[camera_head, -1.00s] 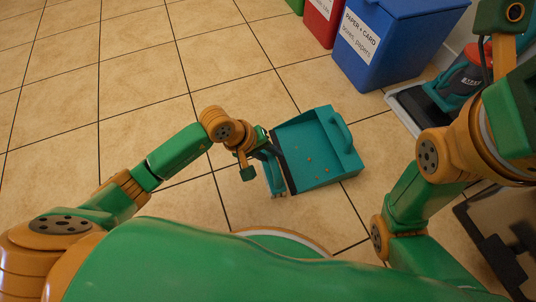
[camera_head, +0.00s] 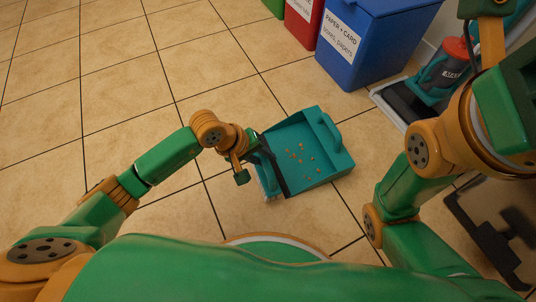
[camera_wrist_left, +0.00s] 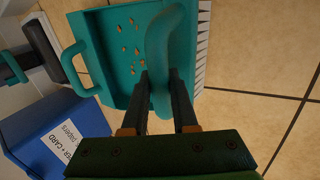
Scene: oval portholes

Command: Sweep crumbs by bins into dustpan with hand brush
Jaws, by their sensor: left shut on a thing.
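The teal dustpan (camera_head: 318,176) lies on the tiled floor, its handle toward the right. Several small orange-brown crumbs (camera_head: 301,155) lie inside it; they also show in the left wrist view (camera_wrist_left: 135,48). My left gripper (camera_head: 255,152) is at the pan's open left edge. In the left wrist view my left gripper (camera_wrist_left: 163,90) is shut on the handle of the teal hand brush (camera_wrist_left: 172,40). The brush's pale bristles (camera_wrist_left: 203,45) face away from the pan's interior at its open edge. My right gripper is out of view; only my right arm shows.
A blue paper and card bin (camera_head: 362,50), a red bin (camera_head: 302,22) and a green bin edge stand at the back. A teal and red floor cleaner (camera_head: 440,78) stands by the wall at right. The floor on the left is clear.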

